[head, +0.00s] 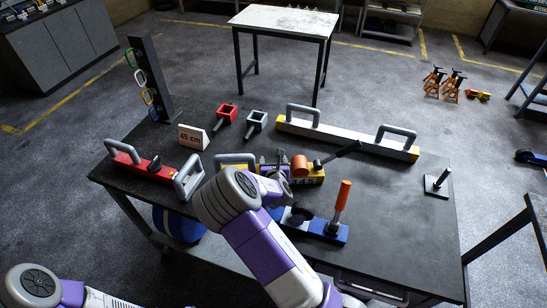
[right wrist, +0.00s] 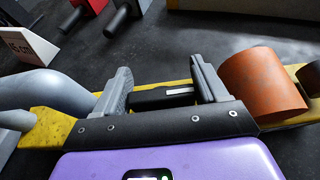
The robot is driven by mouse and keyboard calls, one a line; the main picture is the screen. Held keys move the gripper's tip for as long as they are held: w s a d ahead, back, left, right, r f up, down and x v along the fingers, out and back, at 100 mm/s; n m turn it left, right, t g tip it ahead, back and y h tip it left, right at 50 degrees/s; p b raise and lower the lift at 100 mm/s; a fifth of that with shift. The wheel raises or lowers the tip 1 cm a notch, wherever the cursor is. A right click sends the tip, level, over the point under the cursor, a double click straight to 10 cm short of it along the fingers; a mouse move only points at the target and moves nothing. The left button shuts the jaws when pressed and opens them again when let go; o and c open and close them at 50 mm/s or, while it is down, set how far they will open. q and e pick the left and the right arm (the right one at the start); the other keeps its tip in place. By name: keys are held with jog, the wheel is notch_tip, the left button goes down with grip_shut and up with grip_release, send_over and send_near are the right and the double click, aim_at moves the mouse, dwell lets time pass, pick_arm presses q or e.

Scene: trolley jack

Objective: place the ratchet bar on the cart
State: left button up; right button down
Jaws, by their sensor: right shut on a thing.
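A yellow bar (head: 308,177) with an orange cylinder (head: 299,166) and a black lever lies at the middle of the dark-topped table (head: 390,225); it looks like the ratchet bar, but no label confirms this. In the right wrist view the yellow bar (right wrist: 48,127) runs across behind the gripper, with the orange cylinder (right wrist: 262,84) at the right. My right gripper (right wrist: 163,88) has its fingers either side of a short black piece (right wrist: 165,97) on this bar. My right forearm partly hides the bar in the head view. My left gripper is out of view. I cannot tell which table is the cart.
A red bar (head: 150,170) with grey handles lies left, a long white-and-yellow bar (head: 345,137) behind, and a blue base with an upright orange handle (head: 342,200) in front. A "45 cm" sign (head: 192,137) stands left. A bare white-topped table (head: 285,19) is farther back.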

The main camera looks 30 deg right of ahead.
dwell(0.3)
jog(key=shift+c, duration=0.2)
grip_release()
jog(key=shift+f, duration=0.1)
jog(key=p+v, duration=0.1)
jog(key=v, duration=1.1)
jog(key=shift+p, duration=0.35)
jog(key=shift+a, duration=0.1)
